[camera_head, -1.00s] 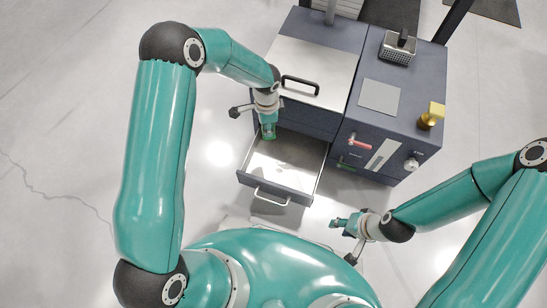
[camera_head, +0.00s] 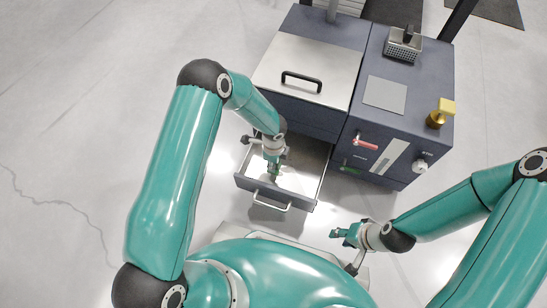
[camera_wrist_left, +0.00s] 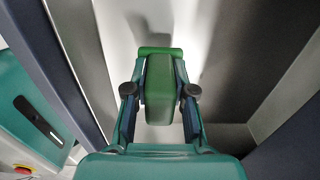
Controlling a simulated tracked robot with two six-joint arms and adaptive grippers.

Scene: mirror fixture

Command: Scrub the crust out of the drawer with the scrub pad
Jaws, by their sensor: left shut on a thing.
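The open drawer (camera_head: 296,203) sticks out of the front of the dark cabinet, its pale floor partly covered by my left arm. My left gripper (camera_head: 275,168) reaches down inside it, near its front wall. It is shut on the green scrub pad (camera_wrist_left: 160,85), which sits between the fingers in the left wrist view and points at the drawer floor. I cannot tell whether the pad touches the floor. I cannot make out the crust for certain; dark shadow lies beside the pad. My right gripper (camera_head: 338,233) hangs empty-looking right of the drawer; its jaws are too small to read.
A steel lid with a black handle (camera_head: 302,80) lies above the drawer. The right-hand cabinet carries a grey plate (camera_head: 385,95), a perforated metal basket (camera_head: 403,45) and a yellow-topped object (camera_head: 442,112). A red handle (camera_head: 366,141) sticks out of its front. Open floor lies left.

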